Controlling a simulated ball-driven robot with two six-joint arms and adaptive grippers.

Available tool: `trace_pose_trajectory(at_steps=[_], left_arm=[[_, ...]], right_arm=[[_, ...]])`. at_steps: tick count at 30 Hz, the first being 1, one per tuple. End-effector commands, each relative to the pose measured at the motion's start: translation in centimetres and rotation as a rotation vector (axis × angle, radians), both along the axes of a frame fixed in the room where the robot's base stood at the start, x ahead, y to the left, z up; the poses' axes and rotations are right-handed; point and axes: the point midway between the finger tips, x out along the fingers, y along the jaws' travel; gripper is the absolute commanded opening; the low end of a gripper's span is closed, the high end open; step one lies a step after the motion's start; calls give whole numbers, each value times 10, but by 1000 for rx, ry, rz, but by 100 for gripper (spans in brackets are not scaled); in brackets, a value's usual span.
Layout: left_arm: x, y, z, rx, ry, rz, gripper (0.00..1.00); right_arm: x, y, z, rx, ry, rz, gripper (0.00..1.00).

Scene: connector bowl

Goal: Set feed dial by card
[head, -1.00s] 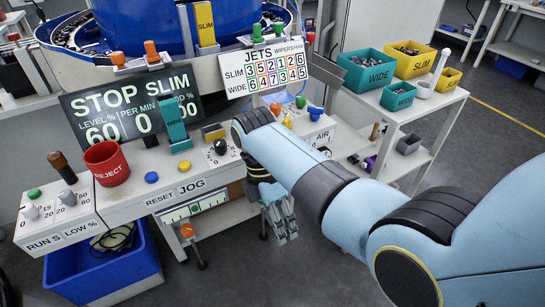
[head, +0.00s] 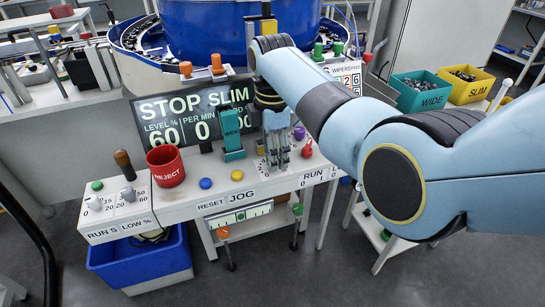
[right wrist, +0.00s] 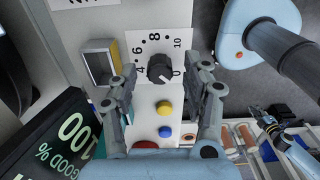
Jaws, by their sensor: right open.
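The feed dial is a black knob (right wrist: 160,68) on a white scale plate (right wrist: 138,42) in the right wrist view. Its white mark seems to point toward the low right, near the 0. My right gripper (right wrist: 165,84) is open, its fingers on either side of the dial with gaps visible. In the head view my right gripper (head: 277,168) points down over the panel and hides most of the dial. The jets card (head: 348,76) stands behind, with its left part hidden by my arm.
The dark display (head: 190,120) reads STOP SLIM, with 60 and 0 below. The teal WIDE block (head: 232,133) stands left of the gripper. A red REJECT cup (head: 165,166), blue button (head: 205,183) and yellow button (head: 237,175) sit on the panel. A yellow-sided holder (right wrist: 101,62) is beside the dial.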

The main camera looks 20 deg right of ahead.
Motion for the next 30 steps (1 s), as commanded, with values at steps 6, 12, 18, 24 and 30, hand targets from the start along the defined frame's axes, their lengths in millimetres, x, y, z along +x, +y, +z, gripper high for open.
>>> trace_pose_trajectory(at_steps=[6, 12, 18, 24, 30], left_arm=[[0, 0, -3, 0, 1, 0, 0], [-3, 0, -3, 0, 5, 0, 0], [-5, -1, -3, -2, 9, 1, 0], [-6, -2, -3, -3, 9, 1, 0], [-6, -2, -2, -3, 9, 1, 0]], right_arm=[[0, 0, -15, 0, 0, 0, 49], [0, 0, -15, 0, -1, -1, 49], [0, 0, -15, 0, -1, -1, 28], [0, 0, -15, 0, 0, -1, 2], [0, 0, -15, 0, 0, -6, 0]])
